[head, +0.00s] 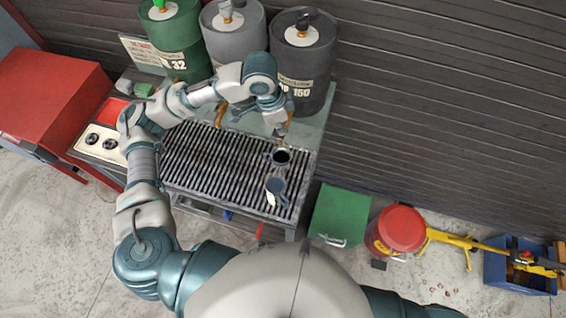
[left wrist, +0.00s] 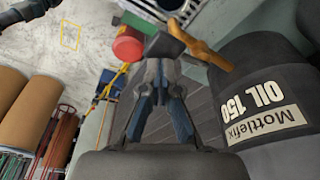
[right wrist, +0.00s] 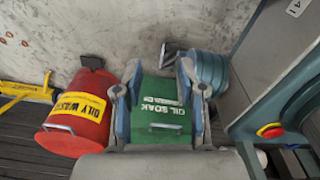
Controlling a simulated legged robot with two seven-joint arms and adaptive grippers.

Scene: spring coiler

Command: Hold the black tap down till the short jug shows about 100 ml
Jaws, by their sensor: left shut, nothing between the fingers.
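The dark drum (head: 303,60) stands at the back right of the bench; its label in the left wrist view (left wrist: 265,110) reads OIL 150. An orange-brown tap lever (left wrist: 205,50) shows close to my left gripper (left wrist: 162,65). That gripper is shut and empty; in the head view (head: 283,133) it is in front of the dark drum. I cannot tell whether it touches the lever. One jug (head: 282,157) stands just below it on the grating, its inside dark. A second jug (head: 276,186) stands nearer me. Their levels cannot be read. My right gripper (right wrist: 160,78) is open and empty.
Green (head: 174,42) and grey (head: 233,35) drums stand left of the dark one. The slatted grating (head: 215,165) is mostly clear. A green bin (head: 340,214) and a red waste can (head: 398,230) stand on the floor to the right. A red cabinet (head: 50,95) is at left.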

